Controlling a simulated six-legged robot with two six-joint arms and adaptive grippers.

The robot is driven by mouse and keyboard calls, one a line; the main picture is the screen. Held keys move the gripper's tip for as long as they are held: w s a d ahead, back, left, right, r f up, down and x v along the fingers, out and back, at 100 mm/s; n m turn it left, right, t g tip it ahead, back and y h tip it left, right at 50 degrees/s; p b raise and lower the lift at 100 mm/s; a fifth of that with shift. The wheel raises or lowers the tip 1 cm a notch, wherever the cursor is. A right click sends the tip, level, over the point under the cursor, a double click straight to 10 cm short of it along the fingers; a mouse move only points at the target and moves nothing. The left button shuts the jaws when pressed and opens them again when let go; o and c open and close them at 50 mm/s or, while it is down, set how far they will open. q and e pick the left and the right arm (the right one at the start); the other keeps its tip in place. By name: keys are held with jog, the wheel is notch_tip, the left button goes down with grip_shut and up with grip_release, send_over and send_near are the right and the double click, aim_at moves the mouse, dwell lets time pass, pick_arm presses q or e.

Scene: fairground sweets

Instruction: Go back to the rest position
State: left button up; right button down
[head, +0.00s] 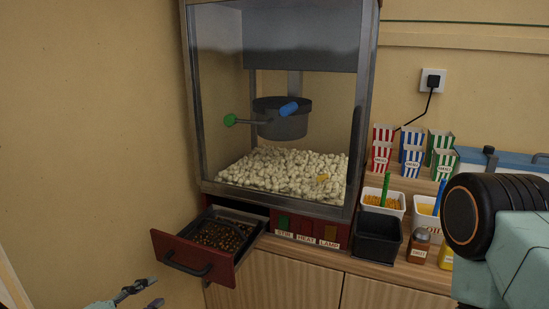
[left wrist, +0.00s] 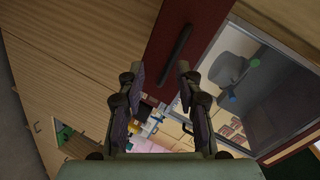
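My left gripper (head: 152,292) is low at the left of the head view, below and in front of the open drawer (head: 166,258). In the left wrist view my left gripper (left wrist: 160,72) has its two fingers spread, with nothing between them. The drawer's dark red front (left wrist: 203,22) and black handle (left wrist: 176,55) lie beyond the fingertips, apart from them as far as I can tell. On the right of the head view only a link and black joint of my right arm show. My right gripper is not in view.
The popcorn machine (head: 368,97) stands on a wooden counter (head: 377,266); its drawer holds dark kernels. A black bin (head: 377,240), sauce bottles, white tubs and several striped popcorn boxes (head: 411,158) stand to the right. A plain wall (head: 90,130) is at the left.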

pick_arm(q)
jog(key=s+d+f+n+g+y+b, duration=0.2)
jog(key=s+f+n+g+b, duration=0.3)
jog(key=s+f, duration=0.9)
jog(key=s+d+f+n+g+y+b, duration=0.2)
jog(key=s+f+n+g+b, duration=0.3)
jog(key=s+f+n+g, duration=0.3)
jog(key=s+f+n, duration=0.4)
jog(key=s+f, duration=0.3)
jog(key=s, duration=0.1)
jog(key=shift+d+f+g, duration=0.15)
jog(key=shift+g, duration=0.25)
